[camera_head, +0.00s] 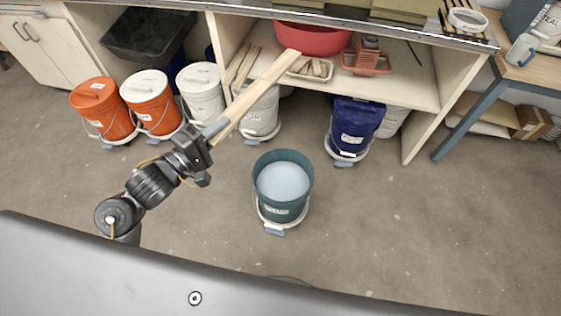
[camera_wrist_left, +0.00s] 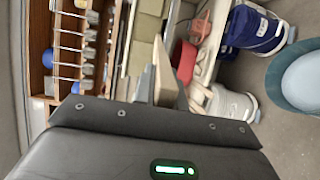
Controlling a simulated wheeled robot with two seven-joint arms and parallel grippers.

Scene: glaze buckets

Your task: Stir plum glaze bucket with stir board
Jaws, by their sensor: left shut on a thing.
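My left gripper (camera_head: 212,130) is shut on a long pale wooden stir board (camera_head: 262,85). The board slants up and to the right, toward the shelf under the counter. In the left wrist view the board (camera_wrist_left: 164,76) shows end-on between the jaws. An open teal bucket (camera_head: 283,207) with pale blue-grey liquid (camera_head: 283,181) stands on the floor, right of and below the gripper. The board is apart from this bucket. The bucket also shows at the right edge of the left wrist view (camera_wrist_left: 274,75). Its label is too small to read. My right gripper is not in view.
Lidded orange buckets (camera_head: 103,110), white buckets (camera_head: 203,92) and a dark blue bucket (camera_head: 354,127) line the shelf front. The shelf (camera_head: 425,92) holds a red basin (camera_head: 312,40). A workbench (camera_head: 540,75) stands right. Floor around the teal bucket is clear.

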